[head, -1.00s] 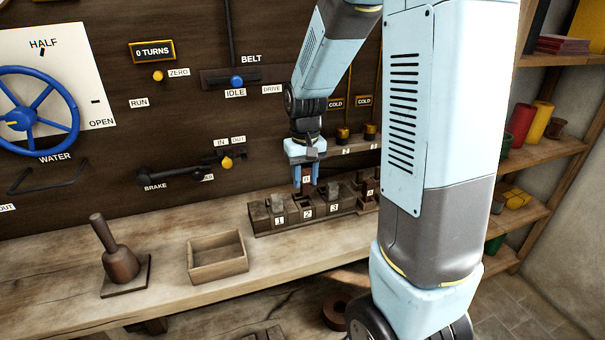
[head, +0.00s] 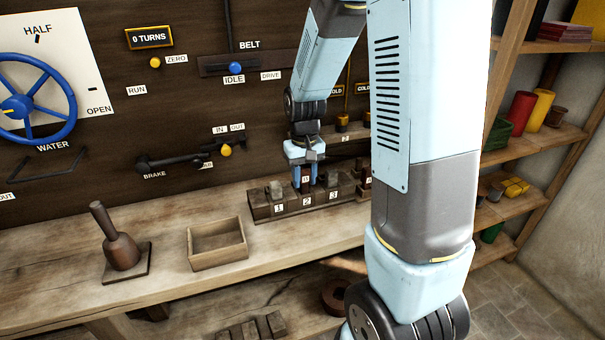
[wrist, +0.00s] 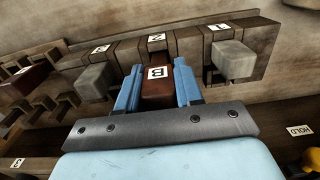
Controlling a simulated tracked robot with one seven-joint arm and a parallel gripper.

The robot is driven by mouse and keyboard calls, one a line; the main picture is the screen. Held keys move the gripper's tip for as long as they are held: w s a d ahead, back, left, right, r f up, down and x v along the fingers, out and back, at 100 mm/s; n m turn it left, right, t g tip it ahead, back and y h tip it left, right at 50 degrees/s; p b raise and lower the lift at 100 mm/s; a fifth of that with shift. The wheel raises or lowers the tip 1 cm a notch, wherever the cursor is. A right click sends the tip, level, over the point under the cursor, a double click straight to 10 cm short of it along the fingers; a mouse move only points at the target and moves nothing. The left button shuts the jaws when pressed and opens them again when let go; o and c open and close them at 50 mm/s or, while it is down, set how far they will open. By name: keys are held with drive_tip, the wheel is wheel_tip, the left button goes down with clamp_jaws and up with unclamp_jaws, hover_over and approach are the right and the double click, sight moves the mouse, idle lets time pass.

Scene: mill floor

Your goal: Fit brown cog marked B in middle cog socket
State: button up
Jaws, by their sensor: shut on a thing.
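A brown cog marked B (wrist: 157,85) is held between the two blue fingers of my gripper (wrist: 157,92). In the head view my gripper (head: 305,178) points down over the wooden socket rack (head: 262,212) at the back of the bench. The cog stands upright at the middle socket, labelled 2 (head: 307,201), between the grey blocks in sockets 1 (wrist: 233,60) and 3 (wrist: 93,82). The fingers and rack hide its lower end, so I cannot tell how deep it sits.
An open wooden box (head: 217,256) and a brown mallet-shaped thing on a base (head: 121,250) stand on the bench to the left. Levers and a blue wheel (head: 35,105) are on the wall behind.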

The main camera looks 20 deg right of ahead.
drive_tip(key=shift+f, duration=0.85)
drive_tip(key=o, duration=1.1)
